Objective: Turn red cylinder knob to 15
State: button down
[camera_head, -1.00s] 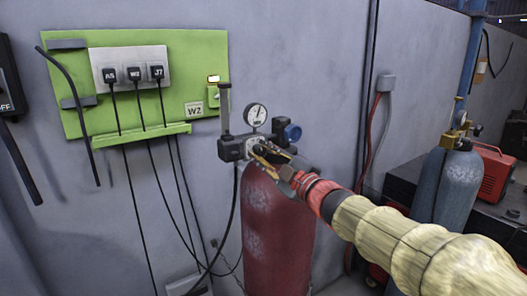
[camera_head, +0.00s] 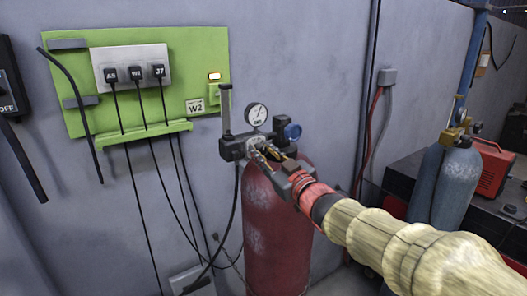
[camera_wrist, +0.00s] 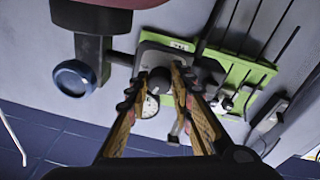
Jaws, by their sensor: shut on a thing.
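The red cylinder (camera_head: 277,235) stands upright against the wall, with a valve block and a round white gauge (camera_head: 256,114) on top. The gauge's numbers are too small to read. My gripper (camera_head: 262,151) reaches the front of the valve block from the right. In the wrist view, where the scene is upside down, my gripper (camera_wrist: 160,72) has its two fingers on either side of a dark round knob (camera_wrist: 160,82) and is shut on it. The knob's mark is not visible. The gauge (camera_wrist: 151,105) shows partly behind the left finger.
A blue round knob (camera_head: 293,131) sits right of the gauge, also in the wrist view (camera_wrist: 73,78). A green panel (camera_head: 205,65) with plugs and hanging cables is at left. A grey-blue cylinder (camera_head: 446,185) and a red case (camera_head: 494,170) stand at right.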

jog(key=shift+f, duration=0.25)
jog(key=c, duration=2)
grip_release()
jog(key=o, duration=0.5)
jog(key=shift+r, duration=0.15)
jog(key=shift+c, duration=0.2)
jog(key=v, duration=1.2)
